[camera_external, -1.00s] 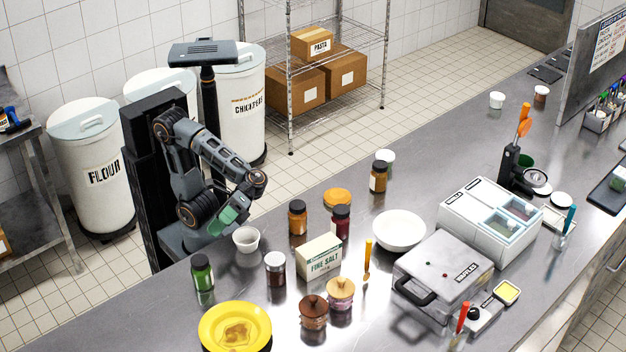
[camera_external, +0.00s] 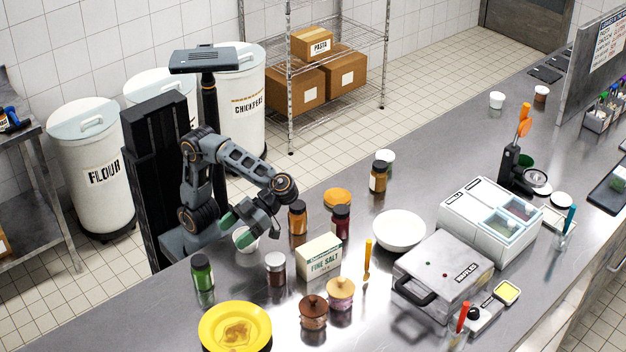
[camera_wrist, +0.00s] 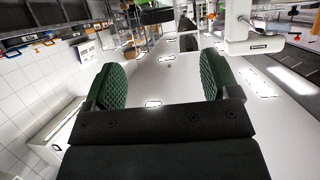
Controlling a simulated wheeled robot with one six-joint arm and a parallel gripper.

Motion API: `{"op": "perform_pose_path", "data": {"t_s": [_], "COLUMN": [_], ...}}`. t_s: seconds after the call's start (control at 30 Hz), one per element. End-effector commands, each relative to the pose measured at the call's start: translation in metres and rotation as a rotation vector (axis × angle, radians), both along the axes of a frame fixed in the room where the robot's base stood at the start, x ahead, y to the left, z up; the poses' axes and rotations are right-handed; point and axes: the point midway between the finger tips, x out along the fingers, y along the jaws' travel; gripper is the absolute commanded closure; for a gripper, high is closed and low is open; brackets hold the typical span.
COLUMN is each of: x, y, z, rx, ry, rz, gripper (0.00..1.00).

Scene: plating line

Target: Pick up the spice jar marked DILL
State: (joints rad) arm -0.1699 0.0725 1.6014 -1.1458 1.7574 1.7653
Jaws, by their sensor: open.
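Several spice jars stand upright on the steel counter, with labels too small to read, so I cannot tell which is marked DILL. A green-filled jar with a dark lid (camera_external: 202,274) stands at the counter's near left. A dark brown jar (camera_external: 276,270), an orange jar (camera_external: 297,219), a dark red jar (camera_external: 340,222) and an amber jar (camera_external: 378,178) stand farther right. My gripper (camera_external: 239,228) is above the counter's back edge, behind and right of the green jar and apart from it. In the wrist view its green pads (camera_wrist: 166,82) are spread and empty.
A fine salt box (camera_external: 320,258), two lidded pots (camera_external: 314,314), a yellow plate (camera_external: 207,332) and a white bowl (camera_external: 399,232) crowd the middle and front. The counter's far left end is clear.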

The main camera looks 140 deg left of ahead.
Motion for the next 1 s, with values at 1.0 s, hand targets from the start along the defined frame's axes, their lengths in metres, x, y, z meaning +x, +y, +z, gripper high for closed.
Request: {"op": "perform_pose_path", "data": {"t_s": [1.0], "x": [-0.012], "y": [-0.11], "z": [-0.046], "rx": [-0.002], "ry": [0.002], "rz": [0.001], "gripper": [0.19]}}
